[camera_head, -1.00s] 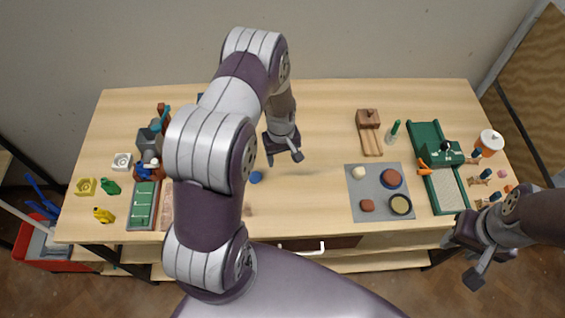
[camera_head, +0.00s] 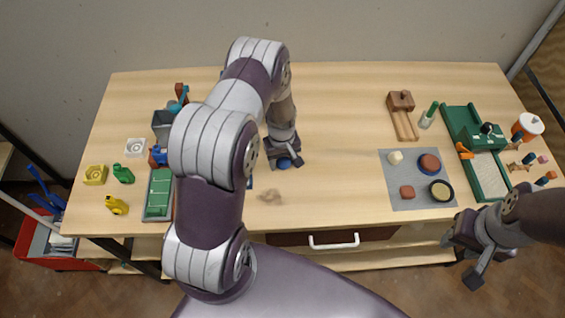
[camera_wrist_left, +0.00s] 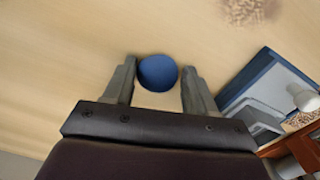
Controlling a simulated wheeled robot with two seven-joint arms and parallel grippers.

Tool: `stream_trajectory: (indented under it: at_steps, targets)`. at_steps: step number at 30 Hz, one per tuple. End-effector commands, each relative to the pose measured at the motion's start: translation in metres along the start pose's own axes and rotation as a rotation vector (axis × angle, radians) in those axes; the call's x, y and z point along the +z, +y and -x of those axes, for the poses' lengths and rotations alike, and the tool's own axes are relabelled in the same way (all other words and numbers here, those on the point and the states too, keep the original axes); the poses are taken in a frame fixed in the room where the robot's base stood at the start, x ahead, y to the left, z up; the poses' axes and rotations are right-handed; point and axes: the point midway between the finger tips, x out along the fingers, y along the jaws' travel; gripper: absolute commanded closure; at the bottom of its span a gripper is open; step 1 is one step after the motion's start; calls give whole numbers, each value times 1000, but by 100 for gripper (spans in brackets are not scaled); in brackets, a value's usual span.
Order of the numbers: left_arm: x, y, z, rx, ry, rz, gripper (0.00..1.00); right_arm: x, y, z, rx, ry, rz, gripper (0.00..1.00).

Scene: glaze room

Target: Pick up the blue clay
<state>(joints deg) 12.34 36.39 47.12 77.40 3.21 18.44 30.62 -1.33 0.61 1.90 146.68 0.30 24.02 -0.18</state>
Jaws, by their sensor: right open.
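The blue clay (camera_head: 284,163) is a small round ball on the wooden table. It lies at my left gripper (camera_head: 287,163), which partly hides it in the head view. In the left wrist view the blue clay (camera_wrist_left: 158,73) sits between the two open fingertips of my left gripper (camera_wrist_left: 158,78), closer to the left finger. Whether a finger touches it I cannot tell. My right gripper (camera_head: 463,259) is open and empty, in front of the table's front edge at the right.
A grey mat (camera_head: 420,170) with several small pieces lies to the right. A green tray (camera_head: 487,172) is beyond it. A green box (camera_head: 160,190) and small bottles stand at the left. A brown smudge (camera_head: 270,195) marks the table nearby. The table's middle is mostly clear.

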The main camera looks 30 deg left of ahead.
Motion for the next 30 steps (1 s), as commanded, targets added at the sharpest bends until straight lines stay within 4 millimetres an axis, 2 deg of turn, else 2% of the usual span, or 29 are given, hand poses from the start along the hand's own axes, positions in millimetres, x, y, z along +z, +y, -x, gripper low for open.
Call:
stream_trajectory:
  at_steps: [1, 6, 17, 20, 23, 24, 30]
  targets:
    - [0, 0, 0, 0, 0, 0, 49, 0, 0, 0, 0, 0, 0, 57]
    - [0, 0, 0, 0, 0, 0, 62, 0, 0, 0, 0, 0, 0, 57]
    - [0, 0, 2, 1, 1, 0, 65, 0, 0, -2, 0, 0, 0, 57]
    - [-1, 1, 12, 2, 3, 0, 66, 1, 0, -7, 0, 0, 0, 57]
    - [-2, 2, 33, 4, 6, 0, 66, 2, 0, -16, 0, 0, 0, 57]
    - [-2, 5, 40, 4, 6, -2, 66, 2, 0, -20, 0, 0, 0, 57]
    - [-14, 53, 66, 3, 5, -4, 67, 5, 0, -38, 0, 0, 0, 57]
